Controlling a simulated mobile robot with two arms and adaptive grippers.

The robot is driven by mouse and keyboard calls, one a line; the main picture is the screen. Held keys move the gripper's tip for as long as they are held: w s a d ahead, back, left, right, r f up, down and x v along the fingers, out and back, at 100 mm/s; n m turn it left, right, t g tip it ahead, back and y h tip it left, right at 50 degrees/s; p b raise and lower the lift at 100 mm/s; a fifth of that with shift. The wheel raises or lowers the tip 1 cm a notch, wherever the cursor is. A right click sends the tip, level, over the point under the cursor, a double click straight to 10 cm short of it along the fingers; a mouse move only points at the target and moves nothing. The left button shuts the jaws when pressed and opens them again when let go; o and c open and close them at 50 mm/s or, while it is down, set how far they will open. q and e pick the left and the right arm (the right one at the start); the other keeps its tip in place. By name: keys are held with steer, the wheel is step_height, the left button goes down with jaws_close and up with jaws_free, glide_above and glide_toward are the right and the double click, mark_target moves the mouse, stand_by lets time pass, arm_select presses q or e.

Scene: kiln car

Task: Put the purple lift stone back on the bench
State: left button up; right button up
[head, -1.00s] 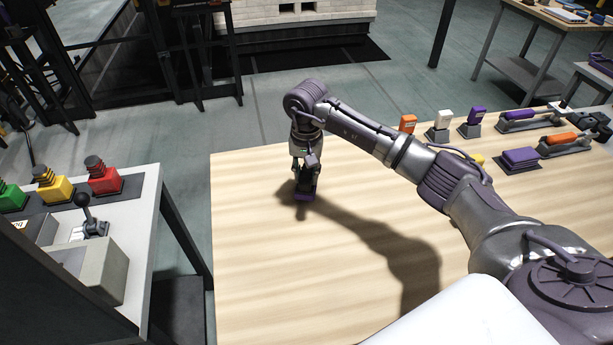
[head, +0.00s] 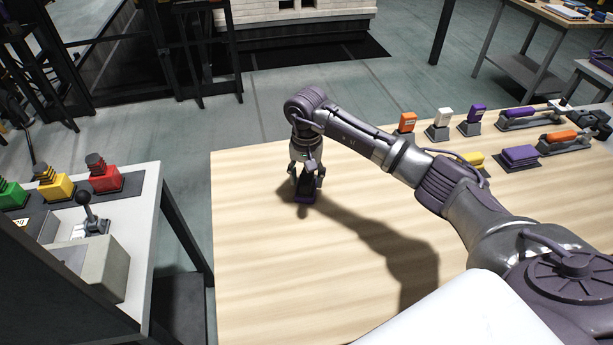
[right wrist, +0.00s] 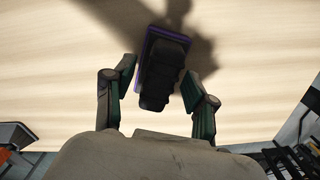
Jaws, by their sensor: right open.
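The purple lift stone (head: 304,195) rests on the wooden bench (head: 250,260), near its left part, in the shadow of my arm. In the right wrist view the stone (right wrist: 163,72) shows a dark block-shaped top with a purple edge along its base. My right gripper (head: 306,180) is directly above it, pointing down. In the right wrist view the gripper's fingers (right wrist: 164,92) are spread, one on each side of the stone, with gaps between them and it. My left gripper is not in view.
Along the bench's far right edge stand an orange block (head: 407,122), a white block (head: 443,118), a purple block (head: 475,114) and several handled tools. A side table (head: 135,215) with a lever and coloured buttons stands left, across a gap. The bench's front is clear.

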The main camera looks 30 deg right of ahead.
mark_target(307, 177)
steer(key=shift+w+r, duration=0.1)
steer(key=shift+r, duration=0.4)
step_height(307, 177, up, 11)
steer(key=b, duration=0.2)
